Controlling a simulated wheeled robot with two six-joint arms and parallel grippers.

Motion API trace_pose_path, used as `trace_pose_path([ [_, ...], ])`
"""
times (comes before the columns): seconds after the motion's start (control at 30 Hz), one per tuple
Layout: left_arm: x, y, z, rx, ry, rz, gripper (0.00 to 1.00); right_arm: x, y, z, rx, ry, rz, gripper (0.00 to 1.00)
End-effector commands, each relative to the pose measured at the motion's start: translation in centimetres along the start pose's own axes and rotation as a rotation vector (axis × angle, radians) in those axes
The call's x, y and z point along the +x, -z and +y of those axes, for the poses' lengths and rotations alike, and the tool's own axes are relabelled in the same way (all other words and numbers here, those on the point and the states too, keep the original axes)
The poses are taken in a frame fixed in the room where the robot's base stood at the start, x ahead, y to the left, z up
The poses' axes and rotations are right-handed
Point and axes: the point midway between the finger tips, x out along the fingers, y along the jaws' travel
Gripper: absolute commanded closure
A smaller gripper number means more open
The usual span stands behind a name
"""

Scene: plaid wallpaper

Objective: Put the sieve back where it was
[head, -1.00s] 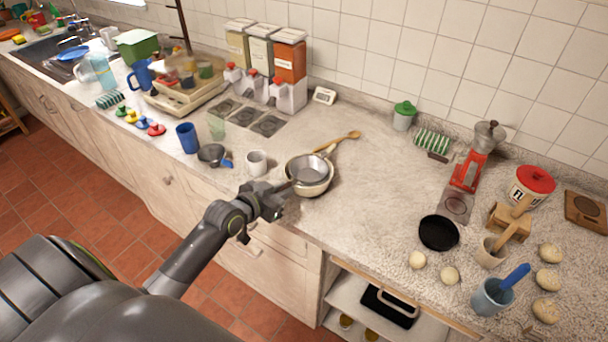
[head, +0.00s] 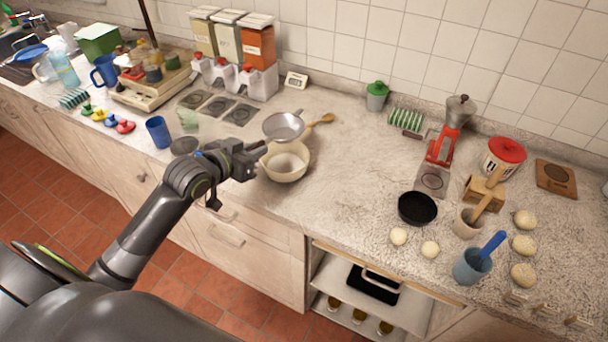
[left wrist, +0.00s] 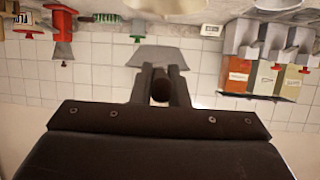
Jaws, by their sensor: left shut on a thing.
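The sieve (head: 284,126) is a grey metal strainer. In the head view my left gripper (head: 260,149) is shut on its handle and holds it above the far side of the cream bowl (head: 286,168), apart from it. The bowl stands on the counter with its inside showing. In the left wrist view the sieve (left wrist: 158,56) shows as a grey shape beyond the fingers (left wrist: 160,85), which close around the dark handle. My right gripper is in neither view.
A wooden spoon (head: 322,120) lies behind the bowl. A blue cup (head: 158,132) stands to the left, and a black pan (head: 417,208) to the right. Dispensers (head: 240,85) stand at the back. The counter (head: 350,165) between bowl and pan is clear.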

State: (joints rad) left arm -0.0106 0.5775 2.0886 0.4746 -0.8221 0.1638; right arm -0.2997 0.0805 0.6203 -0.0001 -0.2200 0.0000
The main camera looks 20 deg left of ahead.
Motion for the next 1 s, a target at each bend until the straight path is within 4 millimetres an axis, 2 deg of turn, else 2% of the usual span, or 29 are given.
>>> trace_pose_path([
  [0.17,1.4,-0.9,2.2,0.005,-0.042,0.002,1.00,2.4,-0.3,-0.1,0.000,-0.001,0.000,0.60],
  [0.4,3.8,-1.8,7.8,0.049,-0.162,0.000,1.00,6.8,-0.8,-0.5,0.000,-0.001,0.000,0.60],
  [0.6,4.6,-1.8,11.4,0.094,-0.249,0.004,1.00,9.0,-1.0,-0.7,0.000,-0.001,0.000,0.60],
  [0.77,4.8,-2.1,12.6,0.113,-0.279,0.002,1.00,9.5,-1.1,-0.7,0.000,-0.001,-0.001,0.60],
  [1.0,6.4,-6.0,12.8,0.112,-0.282,-0.001,1.00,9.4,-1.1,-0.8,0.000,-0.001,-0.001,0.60],
])
